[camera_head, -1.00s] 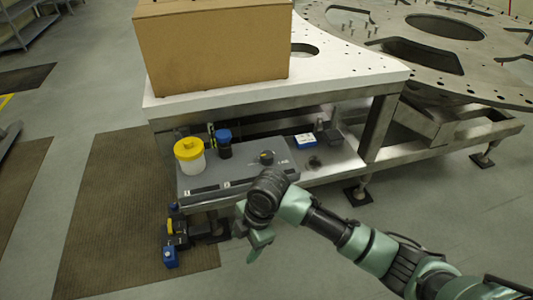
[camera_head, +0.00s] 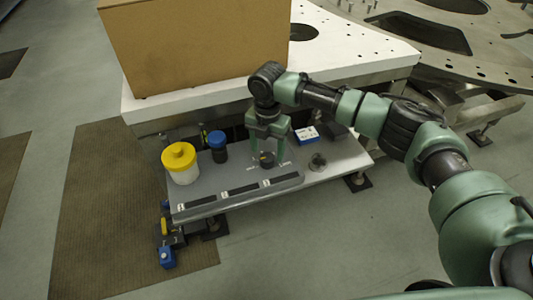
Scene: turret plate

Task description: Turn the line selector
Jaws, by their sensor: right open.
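The line selector is a dark round knob (camera_head: 267,159) on the sloped grey panel (camera_head: 225,186) of the low shelf. A small yellow mark shows on it, and light labels lie on the panel at both sides. My right gripper (camera_head: 267,152) points down over the knob. Its two green fingers are spread, one at each side of the knob. I cannot tell whether they touch it. My left gripper does not show.
A yellow-lidded white jar (camera_head: 180,164) and a blue-capped dark bottle (camera_head: 217,146) stand left of the knob. A blue and white box (camera_head: 305,136) lies to the right. A large cardboard box (camera_head: 195,45) sits on the white plate (camera_head: 365,57) above.

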